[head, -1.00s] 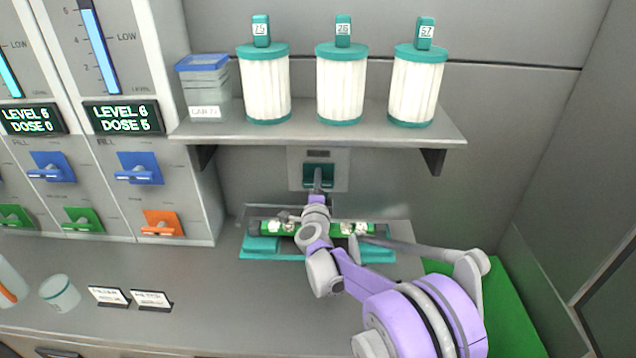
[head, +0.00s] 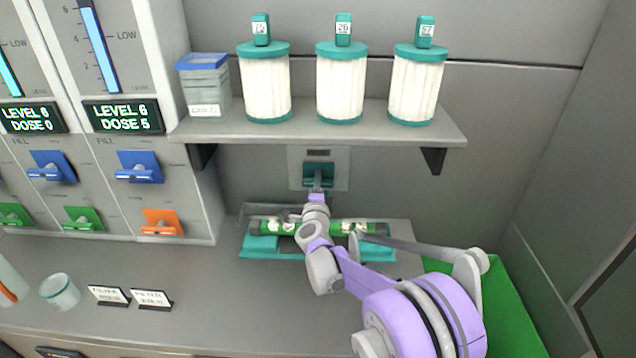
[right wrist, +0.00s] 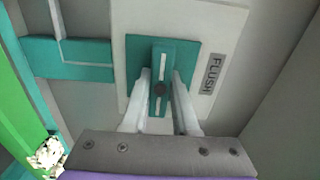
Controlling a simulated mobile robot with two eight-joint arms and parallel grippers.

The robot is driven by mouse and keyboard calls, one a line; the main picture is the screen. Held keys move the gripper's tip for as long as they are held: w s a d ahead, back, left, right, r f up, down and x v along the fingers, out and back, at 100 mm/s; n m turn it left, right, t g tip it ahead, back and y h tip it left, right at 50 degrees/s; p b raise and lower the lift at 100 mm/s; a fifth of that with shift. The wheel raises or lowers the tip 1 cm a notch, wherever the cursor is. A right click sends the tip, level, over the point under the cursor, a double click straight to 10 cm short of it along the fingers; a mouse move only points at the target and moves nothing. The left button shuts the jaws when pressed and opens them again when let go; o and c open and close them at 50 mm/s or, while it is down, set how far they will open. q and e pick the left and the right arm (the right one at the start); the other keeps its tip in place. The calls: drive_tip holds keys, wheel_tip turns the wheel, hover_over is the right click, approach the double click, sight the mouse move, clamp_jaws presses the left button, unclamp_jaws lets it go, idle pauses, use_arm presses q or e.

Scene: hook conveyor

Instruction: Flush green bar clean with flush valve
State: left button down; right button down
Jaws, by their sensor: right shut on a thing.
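The teal flush valve (head: 319,170) sits on a grey wall plate under the shelf. In the right wrist view its teal lever (right wrist: 160,62) stands beside the FLUSH label. My right gripper (right wrist: 159,95) is shut on the lever, one pale finger on each side. In the head view the right gripper (head: 318,184) reaches up to the valve. The green bar (head: 355,227) lies level in a teal holder (head: 262,246) below, with white clumps on it. My right arm hides the bar's middle. The bar's end also shows in the right wrist view (right wrist: 18,105). My left gripper is out of view.
Above is a shelf (head: 300,131) with three white filter cylinders (head: 341,88) and a clear blue-lidded box (head: 205,88). Dispenser panels with blue, green and orange levers stand left.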

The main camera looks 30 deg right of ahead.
drive_tip(key=n+b, duration=0.2)
drive_tip(key=n, duration=0.1)
drive_tip(key=shift+f+n, duration=0.15)
drive_tip(key=shift+n, duration=0.25)
drive_tip(key=n+b, duration=0.2)
drive_tip(key=n, duration=0.1)
drive_tip(key=shift+n, duration=0.3)
drive_tip(key=n+b, duration=0.3)
drive_tip(key=n, duration=0.1)
drive_tip(key=shift+n+b, duration=0.7)
drive_tip(key=shift+n, duration=1)
drive_tip(key=c, duration=0.7)
unclamp_jaws()
drive_tip(key=shift+s+a, duration=0.1)
